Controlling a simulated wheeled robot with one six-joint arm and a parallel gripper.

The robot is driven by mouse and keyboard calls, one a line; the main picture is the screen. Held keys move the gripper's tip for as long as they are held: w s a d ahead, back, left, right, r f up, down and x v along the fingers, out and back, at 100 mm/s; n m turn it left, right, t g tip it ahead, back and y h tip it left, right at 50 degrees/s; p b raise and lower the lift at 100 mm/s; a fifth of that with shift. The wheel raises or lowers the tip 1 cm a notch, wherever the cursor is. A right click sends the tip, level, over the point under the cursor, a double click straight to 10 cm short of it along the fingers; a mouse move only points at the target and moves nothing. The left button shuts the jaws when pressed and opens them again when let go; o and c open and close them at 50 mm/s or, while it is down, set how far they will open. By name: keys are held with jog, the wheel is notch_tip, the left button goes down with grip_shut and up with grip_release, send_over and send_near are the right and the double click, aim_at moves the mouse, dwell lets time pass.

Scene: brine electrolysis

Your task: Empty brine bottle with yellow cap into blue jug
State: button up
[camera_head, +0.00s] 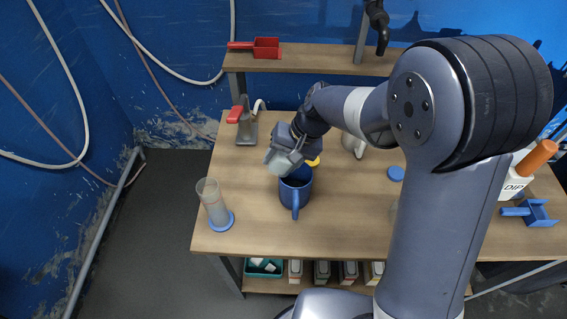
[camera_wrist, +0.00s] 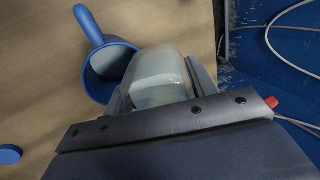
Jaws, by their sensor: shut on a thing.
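The blue jug (camera_head: 295,190) stands upright on the wooden table in the head view, its handle toward the front. It also shows in the wrist view (camera_wrist: 100,65), with pale grey inside. My gripper (camera_head: 283,157) is above the jug's back left rim and shut on a pale translucent bottle (camera_head: 279,166). In the wrist view the bottle (camera_wrist: 160,80) sits between the two fingers, tilted beside the jug's opening. A yellow cap (camera_head: 313,161) shows just right of the gripper, above the jug's rim. The bottle's mouth is hidden, so I cannot tell whether liquid flows.
A clear cylinder with blue base (camera_head: 214,205) stands left of the jug. A blue disc (camera_head: 396,173) lies to the right. The DIP bottle (camera_head: 520,180) and a blue scoop (camera_head: 530,212) are far right. A shelf (camera_head: 310,60) spans the back.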

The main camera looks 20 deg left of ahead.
jog(key=shift+a+f+g+y+b, duration=0.25)
jog(key=shift+y+b, duration=0.75)
jog(key=shift+b, duration=1.35)
jog(key=shift+a+f+g+y+b, duration=0.2)
jog(key=shift+y+b, duration=0.8)
jog(key=shift+b, duration=1.3)
jog(key=shift+s+r, duration=0.1)
jog(key=shift+r, duration=0.1)
jog(key=shift+f, duration=0.15)
jog(key=shift+f+y+b, duration=0.1)
jog(key=shift+y+b, duration=0.2)
jog(key=shift+b, duration=0.35)
jog(key=y+b, duration=0.1)
jog(key=b, duration=0.1)
jog(key=y+b, duration=0.1)
jog(key=b, duration=0.2)
jog(key=shift+a+f+g, duration=0.2)
jog(key=shift+g, duration=0.05)
jog(key=shift+b, duration=0.45)
